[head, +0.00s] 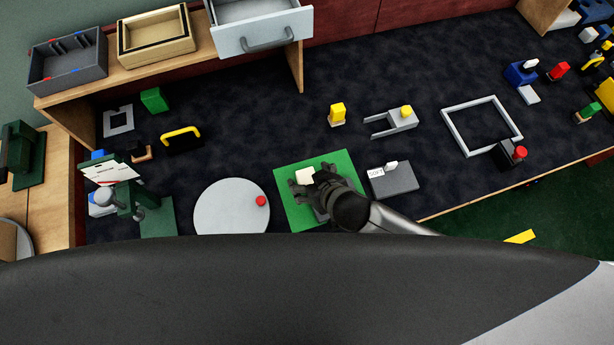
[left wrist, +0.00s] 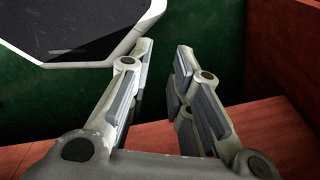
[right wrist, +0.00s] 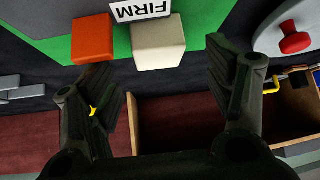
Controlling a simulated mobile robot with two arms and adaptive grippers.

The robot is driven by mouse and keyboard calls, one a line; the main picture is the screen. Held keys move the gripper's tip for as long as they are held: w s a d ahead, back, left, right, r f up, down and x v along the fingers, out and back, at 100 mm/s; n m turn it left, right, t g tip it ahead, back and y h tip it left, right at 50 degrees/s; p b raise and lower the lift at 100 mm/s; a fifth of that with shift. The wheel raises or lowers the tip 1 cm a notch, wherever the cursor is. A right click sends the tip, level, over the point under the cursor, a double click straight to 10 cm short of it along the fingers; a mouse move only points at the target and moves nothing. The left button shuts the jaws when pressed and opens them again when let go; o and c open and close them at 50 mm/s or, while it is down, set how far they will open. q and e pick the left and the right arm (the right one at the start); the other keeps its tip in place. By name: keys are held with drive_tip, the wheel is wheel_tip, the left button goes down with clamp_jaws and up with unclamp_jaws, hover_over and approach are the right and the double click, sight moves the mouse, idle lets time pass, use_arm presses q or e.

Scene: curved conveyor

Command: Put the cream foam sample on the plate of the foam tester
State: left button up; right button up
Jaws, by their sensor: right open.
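The cream foam sample (right wrist: 158,42) is a pale block on a green mat (head: 285,203). It also shows in the head view (head: 304,175), beside my right gripper's fingers. My right gripper (head: 308,182) is over the mat, open and empty. In the right wrist view the block lies between the directions of its fingers (right wrist: 160,85), beyond the tips. A green stand with a white gauge panel (head: 110,170) at the left looks like the foam tester; I cannot make out its plate clearly. My left gripper (left wrist: 160,65) is open and empty, away from the table, outside the head view.
A round grey disc (head: 225,210) with a red knob lies between mat and stand. A labelled grey box (head: 394,182) is right of the mat. A black-yellow handle (head: 181,139) stands behind.

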drive_tip(key=x, duration=0.2)
drive_tip(key=shift+w+a+f, duration=0.1)
drive_tip(key=shift+w+f, duration=0.05)
drive_tip(key=shift+f, duration=0.2)
use_arm(q)
drive_tip(key=shift+s+a+r, duration=0.1)
drive_tip(key=shift+s+a, duration=0.05)
drive_tip(key=shift+s, duration=0.4)
use_arm(e)
drive_tip(key=c, duration=0.9)
drive_tip(key=shift+c, duration=0.2)
